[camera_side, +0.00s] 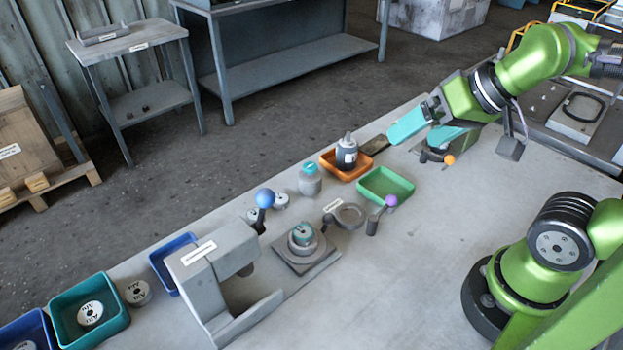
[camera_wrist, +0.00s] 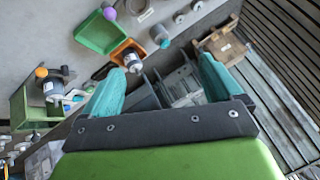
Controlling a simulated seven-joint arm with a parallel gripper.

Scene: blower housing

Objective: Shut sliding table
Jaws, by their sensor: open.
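What looks like the sliding table is a grey square plate (camera_side: 318,263) beside the grey press frame (camera_side: 205,255), pulled out to its right. A round grey part with a teal top (camera_side: 303,235) sits on the plate. A lever with a blue ball (camera_side: 265,198) stands at the frame. My gripper (camera_side: 408,142) is open and empty, raised over the far right of the workbench, well away from the plate. Its teal fingers also show spread apart in the wrist view (camera_wrist: 162,68). I cannot pick out the plate in the wrist view.
A green tray (camera_side: 385,186) and an orange tray (camera_side: 335,170) holding a dark bottle (camera_side: 346,152) stand between my gripper and the plate. A purple-ball lever (camera_side: 390,200) stands near the green tray. Blue and teal bins (camera_side: 70,335) are at the left.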

